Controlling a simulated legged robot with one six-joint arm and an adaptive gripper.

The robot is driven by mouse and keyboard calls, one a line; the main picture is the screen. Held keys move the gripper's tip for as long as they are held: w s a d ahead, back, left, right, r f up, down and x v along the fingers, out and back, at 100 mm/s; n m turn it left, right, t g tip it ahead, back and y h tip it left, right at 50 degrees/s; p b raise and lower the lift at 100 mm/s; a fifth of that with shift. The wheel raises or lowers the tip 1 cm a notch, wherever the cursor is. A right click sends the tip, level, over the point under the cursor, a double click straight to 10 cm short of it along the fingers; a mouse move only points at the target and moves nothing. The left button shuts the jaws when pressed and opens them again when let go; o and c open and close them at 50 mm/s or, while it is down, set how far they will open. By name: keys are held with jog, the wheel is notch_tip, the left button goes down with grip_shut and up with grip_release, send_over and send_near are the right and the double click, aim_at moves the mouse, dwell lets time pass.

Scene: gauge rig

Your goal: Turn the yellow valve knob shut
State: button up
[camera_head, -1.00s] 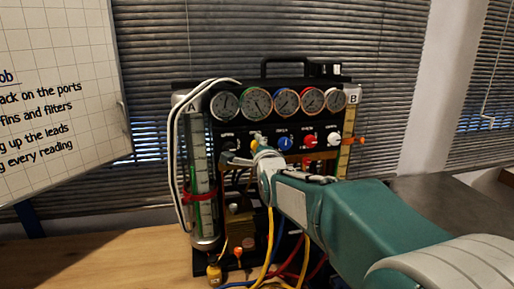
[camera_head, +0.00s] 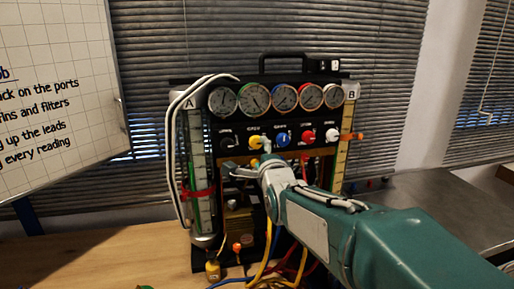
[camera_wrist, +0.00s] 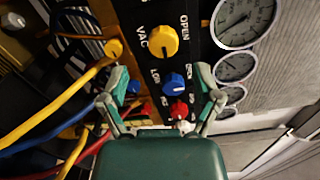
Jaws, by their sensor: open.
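The yellow valve knob (camera_head: 255,141) is on the black panel below the row of gauges. In the wrist view the yellow knob (camera_wrist: 163,41) is near the top centre, with "OPEN" and "VAC" lettered beside it. I cannot tell its pointer direction. My gripper (camera_head: 248,158) is open and empty, just below the yellow knob in the head view. In the wrist view my gripper's fingers (camera_wrist: 162,78) are spread wide. The yellow knob lies beyond their tips, apart from them. The blue knob (camera_wrist: 174,83) and red knob (camera_wrist: 178,110) appear between the fingers.
Clear tubes flank the panel. Yellow, blue and red hoses hang below it. A whiteboard (camera_head: 60,90) is at left. The wooden bench (camera_head: 110,260) is mostly clear at left.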

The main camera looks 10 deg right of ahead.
jog(key=s, duration=0.6)
jog(key=shift+f, duration=0.1)
jog(key=s+f+n+g, duration=0.6)
jog(key=s+n, duration=0.4)
jog(key=s, duration=0.2)
jog(key=s+f+n+g, duration=0.6)
jog(key=s+f+n, duration=0.2)
jog(key=s+n, duration=0.2)
jog(key=shift+s+f, duration=0.4)
jog(key=shift+s, duration=0.7)
